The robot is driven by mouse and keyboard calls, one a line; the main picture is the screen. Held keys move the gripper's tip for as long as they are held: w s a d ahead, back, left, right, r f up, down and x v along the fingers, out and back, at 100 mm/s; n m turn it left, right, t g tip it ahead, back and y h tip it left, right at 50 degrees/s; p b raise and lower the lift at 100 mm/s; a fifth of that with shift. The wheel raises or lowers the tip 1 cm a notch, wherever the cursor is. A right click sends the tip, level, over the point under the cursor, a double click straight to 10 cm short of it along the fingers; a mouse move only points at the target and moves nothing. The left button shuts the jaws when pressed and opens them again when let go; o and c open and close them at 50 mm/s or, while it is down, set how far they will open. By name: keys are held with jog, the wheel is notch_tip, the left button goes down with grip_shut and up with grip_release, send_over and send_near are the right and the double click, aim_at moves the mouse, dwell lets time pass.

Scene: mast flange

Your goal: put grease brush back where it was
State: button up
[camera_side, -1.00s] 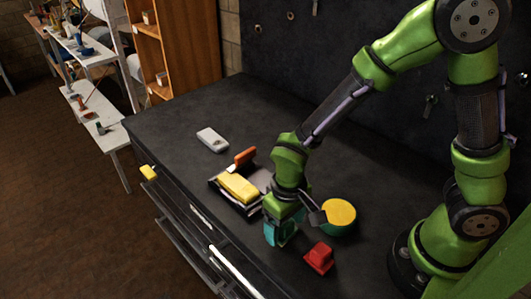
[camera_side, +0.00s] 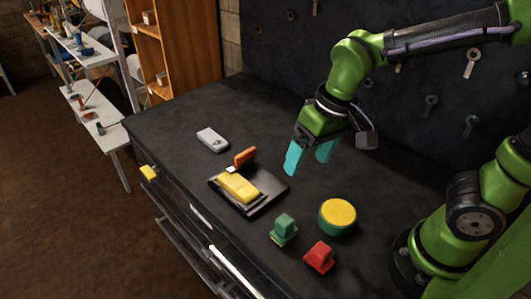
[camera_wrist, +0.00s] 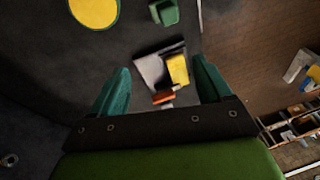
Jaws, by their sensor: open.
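A small green block with a raised grip (camera_side: 284,229) stands upright on the dark bench, near its front edge. It also shows at the top of the wrist view (camera_wrist: 163,12). A red piece of similar shape (camera_side: 319,257) stands to its right. No label shows which piece is the grease brush. A dark tray (camera_side: 262,200) holds a yellow block (camera_side: 238,187), with an orange piece (camera_side: 245,157) upright at its far edge.
A round green tin with a yellow top (camera_side: 338,215) stands right of the tray. A light grey device (camera_side: 212,139) lies at the back left. A yellow item (camera_side: 148,173) is at the left edge.

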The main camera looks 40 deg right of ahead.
jog(key=s+d+r+m+t, duration=0.2)
jog(key=s+d+r+t, duration=0.1)
jog(key=d+r+t, duration=0.2)
jog(key=shift+s+d+r, duration=0.25)
jog(key=shift+s+d, duration=0.05)
jog(key=shift+d, duration=0.6)
dwell(0.5)
